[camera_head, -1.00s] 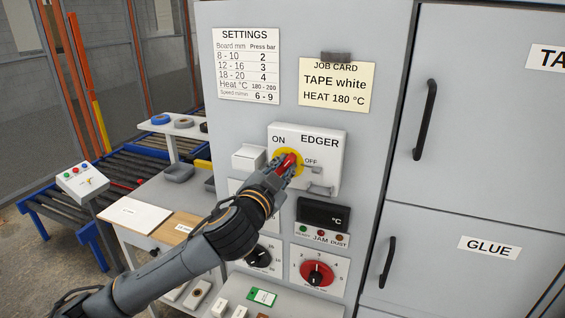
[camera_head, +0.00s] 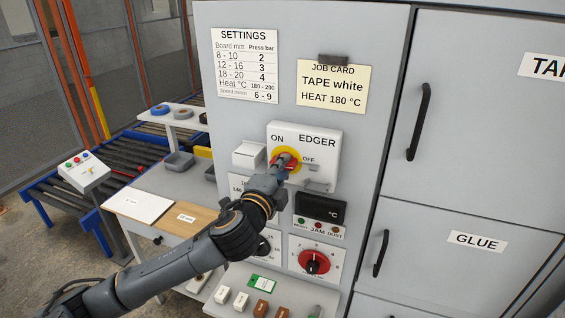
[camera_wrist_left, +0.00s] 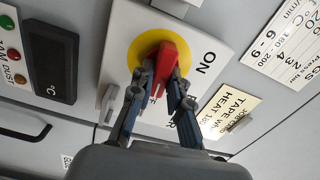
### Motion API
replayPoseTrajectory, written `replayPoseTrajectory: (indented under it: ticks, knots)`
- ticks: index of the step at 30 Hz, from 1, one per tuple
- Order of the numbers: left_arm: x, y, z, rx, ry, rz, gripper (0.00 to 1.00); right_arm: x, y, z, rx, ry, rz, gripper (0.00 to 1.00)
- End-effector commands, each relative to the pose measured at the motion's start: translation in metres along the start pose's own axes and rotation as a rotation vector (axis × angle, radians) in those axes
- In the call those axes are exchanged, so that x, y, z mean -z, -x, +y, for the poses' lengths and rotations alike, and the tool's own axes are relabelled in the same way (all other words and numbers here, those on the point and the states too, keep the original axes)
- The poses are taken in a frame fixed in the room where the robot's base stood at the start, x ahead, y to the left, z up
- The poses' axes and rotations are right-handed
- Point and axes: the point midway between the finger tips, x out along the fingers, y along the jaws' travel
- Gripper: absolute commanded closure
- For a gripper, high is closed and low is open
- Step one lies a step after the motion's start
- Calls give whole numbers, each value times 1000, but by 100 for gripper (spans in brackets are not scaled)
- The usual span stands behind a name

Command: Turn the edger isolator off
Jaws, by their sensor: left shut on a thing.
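The edger isolator (camera_head: 325,143) is a white box on the grey panel, marked ON at upper left and OFF at right. It carries a yellow disc (camera_wrist_left: 202,44) with a red handle (camera_wrist_left: 167,58) at its centre. My left gripper (camera_head: 283,163) is at the disc, with its fingers shut on either side of the red handle, as the left wrist view shows. The fingers partly hide the handle, and its exact angle is hard to tell. In the wrist view they also cover most of the OFF mark. My right gripper is not in view.
Below the isolator are a dark °C display (camera_head: 320,208) with lamps and a red knob (camera_head: 313,262). A settings sheet (camera_head: 245,66) and job card (camera_head: 332,86) hang above. Cabinet doors with black handles (camera_head: 421,120) stand at right. A side table (camera_head: 150,185) and roller conveyor are at left.

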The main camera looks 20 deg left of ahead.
Motion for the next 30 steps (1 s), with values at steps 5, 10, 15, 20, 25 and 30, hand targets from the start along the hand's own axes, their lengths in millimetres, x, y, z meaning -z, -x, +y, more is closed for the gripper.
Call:
replayPoseTrajectory:
  ticks: [5, 10, 15, 20, 25, 30]
  knots:
    - [0, 0, 0, -1, -68, 1, 100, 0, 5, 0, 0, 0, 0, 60]
    - [0, 0, 1, -2, -100, 1, 100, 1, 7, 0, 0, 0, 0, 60]
    - [0, 0, 2, -1, -111, 1, 100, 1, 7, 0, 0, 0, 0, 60]
    - [0, 0, 2, -1, -111, 1, 100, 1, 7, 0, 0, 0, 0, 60]
    - [0, 0, 2, -2, -111, 1, 75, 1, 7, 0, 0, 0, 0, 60]
    - [0, 0, 2, -1, -110, 0, 60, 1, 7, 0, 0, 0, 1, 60]
